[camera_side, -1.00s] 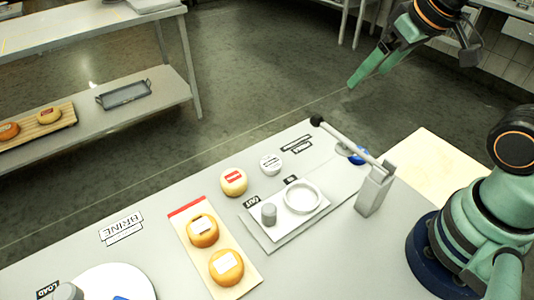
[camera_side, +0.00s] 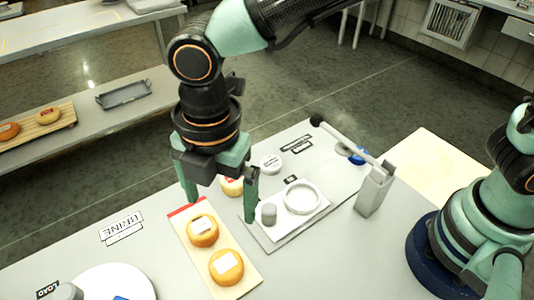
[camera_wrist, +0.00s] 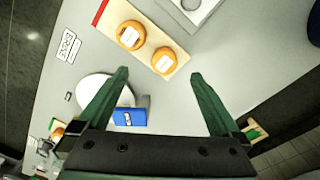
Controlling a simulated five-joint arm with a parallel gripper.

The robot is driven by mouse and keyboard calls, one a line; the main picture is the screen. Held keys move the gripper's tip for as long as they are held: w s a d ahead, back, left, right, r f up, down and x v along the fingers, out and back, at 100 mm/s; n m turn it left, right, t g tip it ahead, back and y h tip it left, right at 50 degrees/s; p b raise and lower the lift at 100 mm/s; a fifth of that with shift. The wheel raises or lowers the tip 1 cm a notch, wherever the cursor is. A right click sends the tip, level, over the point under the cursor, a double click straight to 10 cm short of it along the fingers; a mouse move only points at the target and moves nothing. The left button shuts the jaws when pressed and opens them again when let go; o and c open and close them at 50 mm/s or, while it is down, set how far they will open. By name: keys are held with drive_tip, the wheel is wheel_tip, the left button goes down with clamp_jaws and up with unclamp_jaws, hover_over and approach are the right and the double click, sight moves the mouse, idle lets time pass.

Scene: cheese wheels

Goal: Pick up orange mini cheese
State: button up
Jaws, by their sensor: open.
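Two orange mini cheeses with white labels sit on a pale board with a red end strip (camera_side: 187,209). The rear orange cheese (camera_side: 202,230) and the front orange cheese (camera_side: 226,266) also show at the top of the wrist view, the first (camera_wrist: 131,34) left of the second (camera_wrist: 164,60). My gripper (camera_side: 221,210) is open and empty, fingers pointing down, and appears above the board's rear end in the side view. In the wrist view the cheeses lie beyond my fingertips (camera_wrist: 160,75), untouched. A paler yellow cheese (camera_side: 231,187) is partly hidden behind my fingers.
A lever post (camera_side: 374,191) stands at right. A white round plate (camera_side: 125,280) is at front left. The table around the BRINE label (camera_side: 121,226) is clear.

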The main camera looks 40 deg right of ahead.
wheel_tip(320, 180, down, 2)
drive_tip(key=s+a+f+n, duration=0.1)
drive_tip(key=s+a+n, duration=0.1)
drive_tip(key=a, duration=0.1)
hover_over(225, 263)
wheel_tip(225, 263, down, 5)
drive_tip(key=shift+a+r, duration=0.15)
drive_tip(key=shift+r, duration=0.05)
drive_tip(key=shift+f, duration=3.2)
drive_tip(key=c, duration=1.4)
drive_tip(key=shift+r, duration=0.1)
drive_tip(key=shift+r, duration=0.1)
